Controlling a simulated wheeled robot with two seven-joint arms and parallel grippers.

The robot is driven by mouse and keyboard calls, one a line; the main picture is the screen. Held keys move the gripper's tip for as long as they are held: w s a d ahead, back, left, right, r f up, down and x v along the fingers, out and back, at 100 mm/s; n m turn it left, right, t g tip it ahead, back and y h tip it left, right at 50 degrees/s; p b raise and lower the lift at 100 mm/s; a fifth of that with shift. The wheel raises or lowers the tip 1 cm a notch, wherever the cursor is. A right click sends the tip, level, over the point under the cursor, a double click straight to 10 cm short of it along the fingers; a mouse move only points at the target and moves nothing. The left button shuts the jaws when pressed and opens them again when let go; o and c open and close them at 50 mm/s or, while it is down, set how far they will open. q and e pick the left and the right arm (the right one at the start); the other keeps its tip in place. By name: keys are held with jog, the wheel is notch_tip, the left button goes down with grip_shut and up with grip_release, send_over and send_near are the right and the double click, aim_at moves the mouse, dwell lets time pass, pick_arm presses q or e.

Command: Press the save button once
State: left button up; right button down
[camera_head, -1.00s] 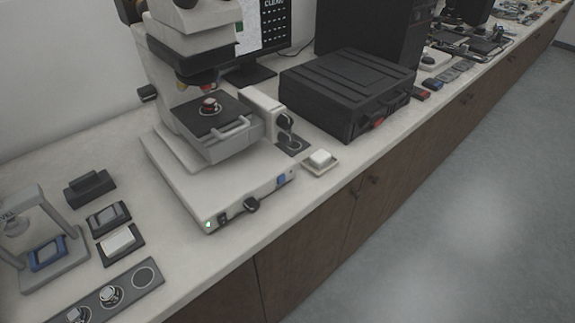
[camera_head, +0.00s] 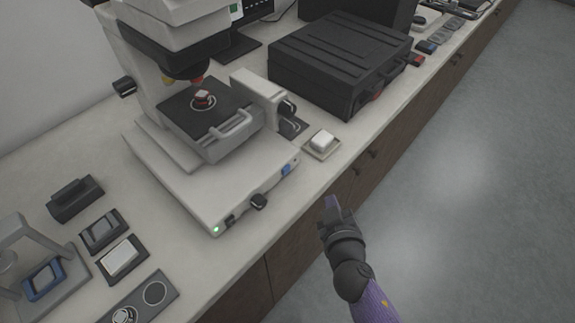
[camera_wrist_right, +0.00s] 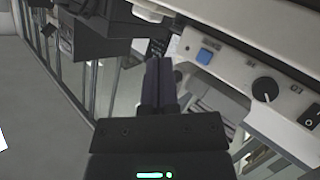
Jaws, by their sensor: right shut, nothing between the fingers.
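A microscope (camera_head: 190,185) stands on the counter. A white push button (camera_head: 322,139) sits on a small pad beside the microscope. I cannot read a save label on either. My right gripper (camera_head: 332,203) is shut and empty, in front of the counter edge, apart from both buttons; its fingers (camera_wrist_right: 158,70) point toward the panel side in the right wrist view. My left gripper is not in view.
A black knob (camera_head: 258,201) sticks out of the microscope's front panel. A black case (camera_head: 335,62) stands behind the white button. Small trays (camera_head: 120,257) and a blue-topped fixture (camera_head: 43,280) are at the left. The floor (camera_head: 460,220) at right is clear.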

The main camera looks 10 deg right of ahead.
aim_at(286, 170)
jog(key=w+a, duration=0.1)
jog(key=w, duration=0.1)
jog(key=w+a, duration=0.2)
jog(key=w+a+b, duration=0.1)
jog(key=w, duration=0.1)
jog(key=shift+a+f, duration=0.15)
jog(key=shift+a, duration=0.15)
jog(key=shift+w+a, duration=0.45)
jog(key=shift+w, duration=0.05)
dwell(1.6)
jog(key=shift+w+a+b, duration=0.2)
jog(key=shift+w+b, duration=0.1)
jog(key=shift+b, duration=0.05)
jog(key=shift+w+a, duration=0.25)
jog(key=shift+w, duration=0.05)
dwell(0.5)
dwell(0.3)
jog(key=shift+s+d, duration=0.5)
jog(key=shift+s, duration=0.15)
